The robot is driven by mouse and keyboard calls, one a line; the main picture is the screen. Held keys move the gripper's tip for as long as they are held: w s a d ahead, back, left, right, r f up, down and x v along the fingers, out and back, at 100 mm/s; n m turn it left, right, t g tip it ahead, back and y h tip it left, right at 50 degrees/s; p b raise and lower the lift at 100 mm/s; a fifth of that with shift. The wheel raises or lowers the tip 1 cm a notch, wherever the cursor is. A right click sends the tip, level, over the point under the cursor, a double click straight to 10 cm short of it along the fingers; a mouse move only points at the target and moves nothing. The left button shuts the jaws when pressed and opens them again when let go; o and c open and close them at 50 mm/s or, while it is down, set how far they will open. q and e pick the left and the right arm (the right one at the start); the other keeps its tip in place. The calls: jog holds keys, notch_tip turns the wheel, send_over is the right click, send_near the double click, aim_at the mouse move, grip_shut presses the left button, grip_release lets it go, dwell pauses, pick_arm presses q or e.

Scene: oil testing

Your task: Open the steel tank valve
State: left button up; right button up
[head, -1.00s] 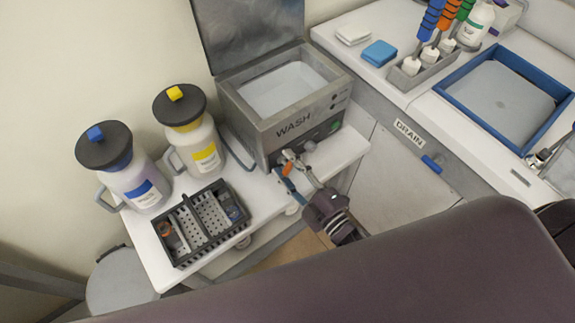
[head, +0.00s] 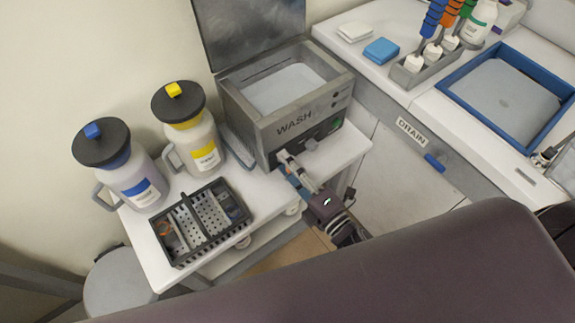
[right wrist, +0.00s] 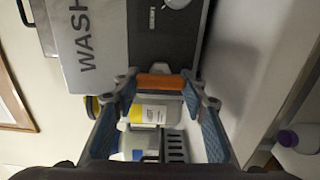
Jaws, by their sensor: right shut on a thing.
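The steel tank (head: 292,128), marked WASH, stands on the white table with its lid raised and liquid inside. Its front also shows in the right wrist view (right wrist: 100,50). The valve's orange handle (right wrist: 160,82) lies between my right gripper's fingertips in that view. My right gripper (head: 285,160) is at the lower front of the tank and is shut on this handle. In the head view the fingers hide the handle. The valve body cannot be made out. My left gripper is not in view.
Two lidded jugs, one blue-labelled (head: 142,190) and one yellow-labelled (head: 205,152), stand left of the tank. A dark basket (head: 181,262) sits at the table's front.

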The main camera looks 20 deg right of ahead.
dwell(0.3)
jog(key=o, duration=1.2)
jog(key=v, duration=1.2)
